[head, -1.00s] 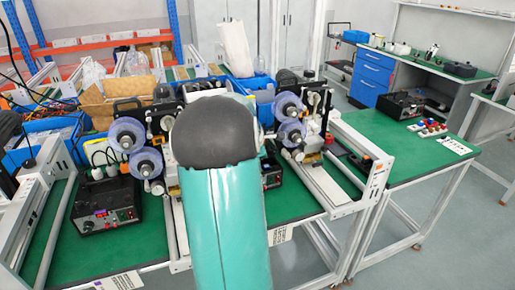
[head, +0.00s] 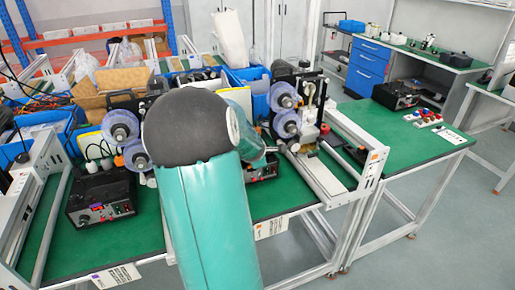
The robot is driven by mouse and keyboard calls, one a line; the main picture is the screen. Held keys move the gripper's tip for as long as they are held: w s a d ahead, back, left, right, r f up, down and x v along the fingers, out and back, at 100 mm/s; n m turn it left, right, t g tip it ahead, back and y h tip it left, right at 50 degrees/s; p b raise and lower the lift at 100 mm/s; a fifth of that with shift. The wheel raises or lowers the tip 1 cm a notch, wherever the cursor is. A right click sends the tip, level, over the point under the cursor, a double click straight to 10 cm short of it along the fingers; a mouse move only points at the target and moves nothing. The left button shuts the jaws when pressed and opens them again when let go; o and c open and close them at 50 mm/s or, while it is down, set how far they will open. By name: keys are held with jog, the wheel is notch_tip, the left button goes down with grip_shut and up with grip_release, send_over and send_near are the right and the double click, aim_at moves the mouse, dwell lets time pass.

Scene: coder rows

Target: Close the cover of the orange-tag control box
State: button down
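Several black control boxes are in the head view. One (head: 101,197) sits on the green bench at the left, with knobs, a small red display and a reddish mark on its front. Another (head: 262,168) is at the middle, partly hidden behind my arm. A third (head: 397,96) stands on the right bench near the back. An orange patch shows on the end of the metal frame (head: 374,157). My gripper is not visible; my teal arm fills the centre.
Reel machines with clear purple discs (head: 286,96) stand along the bench behind my arm. Blue bins (head: 252,78) and cardboard are further back. Grey floor is open at the lower right.

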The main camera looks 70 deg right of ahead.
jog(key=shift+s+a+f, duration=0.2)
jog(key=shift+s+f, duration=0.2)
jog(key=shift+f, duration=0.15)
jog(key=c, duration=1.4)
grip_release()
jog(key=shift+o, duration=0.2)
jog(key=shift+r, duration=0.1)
